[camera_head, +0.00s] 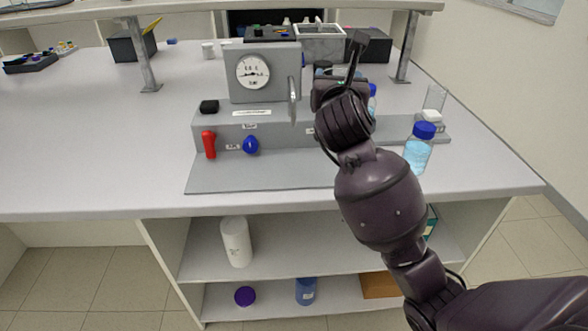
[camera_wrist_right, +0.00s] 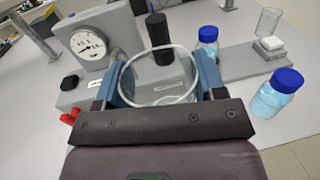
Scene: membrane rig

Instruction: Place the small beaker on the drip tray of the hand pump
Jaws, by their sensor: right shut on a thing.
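My right gripper (camera_wrist_right: 160,82) is shut on a clear small beaker (camera_wrist_right: 158,60), with one blue finger on each side of its round rim. In the head view my right wrist (camera_head: 342,112) is over the rig and hides the beaker and fingertips. A dark upright part with a black grip, perhaps the hand pump (camera_wrist_right: 159,38), stands just beyond the beaker. A flat grey plate (camera_wrist_right: 236,62) extends to its right; I cannot tell whether this is the drip tray. My left gripper is out of view.
The grey rig carries a round gauge (camera_head: 253,72), a red handle (camera_head: 209,145) and a blue knob (camera_head: 251,145). A blue-capped bottle (camera_head: 418,152) stands at its right, near a clear glass (camera_head: 434,98) and a white block (camera_head: 430,119). Another blue-capped bottle (camera_wrist_right: 207,40) stands behind.

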